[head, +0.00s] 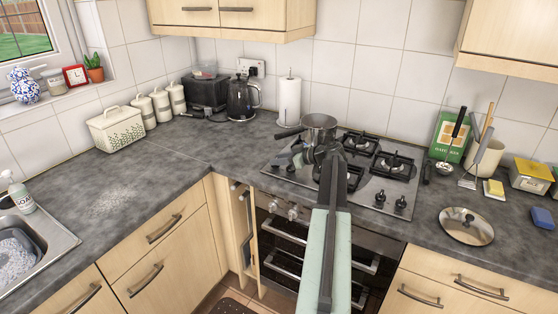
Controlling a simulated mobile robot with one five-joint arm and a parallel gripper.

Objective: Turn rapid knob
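The gas hob (375,195) is set in the grey worktop at centre right. Two black hob knobs (401,203) stand at its front right corner. Two pale knobs (293,213) show on the oven front below; no label is readable, so I cannot tell which knob is the rapid one. My gripper (332,156) is over the hob, just in front of a metal saucepan (318,122), and to the left of the black knobs. Its fingers are small and dark, and I cannot tell whether they are open. My arm hides part of the hob and oven front.
Several burners with black grates (393,164) lie right of my arm. A glass lid (466,226) lies right of the hob, near upright utensils (482,145). A paper towel roll (288,101) and kettle (242,98) stand behind left. The worktop left of the hob is mostly clear.

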